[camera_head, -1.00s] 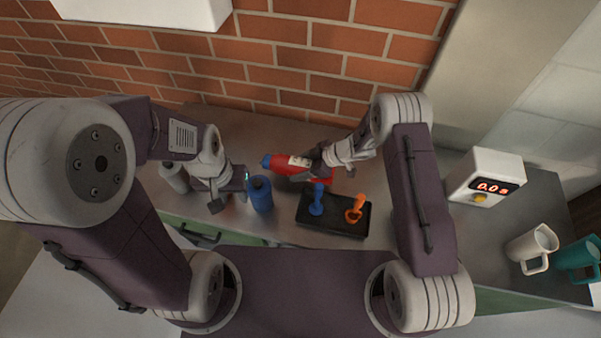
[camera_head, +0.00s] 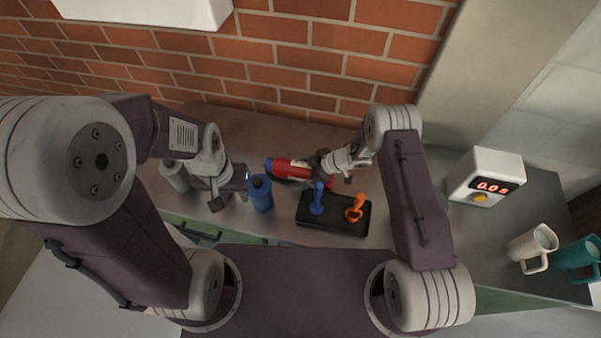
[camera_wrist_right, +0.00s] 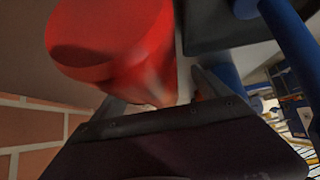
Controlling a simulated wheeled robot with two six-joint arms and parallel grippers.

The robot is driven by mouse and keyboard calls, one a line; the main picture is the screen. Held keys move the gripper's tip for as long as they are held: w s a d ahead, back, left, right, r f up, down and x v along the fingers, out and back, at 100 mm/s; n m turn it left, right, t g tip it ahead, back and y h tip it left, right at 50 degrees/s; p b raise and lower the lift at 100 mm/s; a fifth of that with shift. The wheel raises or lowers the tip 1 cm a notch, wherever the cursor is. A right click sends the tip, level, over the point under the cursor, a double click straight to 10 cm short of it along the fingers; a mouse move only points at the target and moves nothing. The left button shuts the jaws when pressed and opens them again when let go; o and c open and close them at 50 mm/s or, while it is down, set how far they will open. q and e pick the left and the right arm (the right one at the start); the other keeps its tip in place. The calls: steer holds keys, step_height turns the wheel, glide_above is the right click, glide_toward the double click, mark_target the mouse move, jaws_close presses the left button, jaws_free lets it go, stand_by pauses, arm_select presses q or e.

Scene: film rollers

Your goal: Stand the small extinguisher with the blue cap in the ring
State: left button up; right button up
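The small extinguisher (camera_head: 290,168), red with a pale label and a blue cap, is tilted across the back of the counter, its cap pointing left. My right gripper (camera_head: 321,166) is around its red body near the right end and appears shut on it. In the right wrist view the red body (camera_wrist_right: 115,40) fills the space between the fingers (camera_wrist_right: 160,98). My left gripper (camera_head: 228,195) is low over the counter, left of a blue bottle; its fingertips are too small to judge. I cannot make out the ring; it may be hidden.
A black tray (camera_head: 340,225) holds a blue tool (camera_head: 317,198) and an orange tool (camera_head: 355,209). A timer box (camera_head: 487,176) and mugs (camera_head: 533,248) stand right.

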steer(key=shift+r, duration=0.3)
steer(key=shift+d+r, duration=0.2)
steer(key=shift+d, duration=0.1)
steer(key=v, duration=1.1)
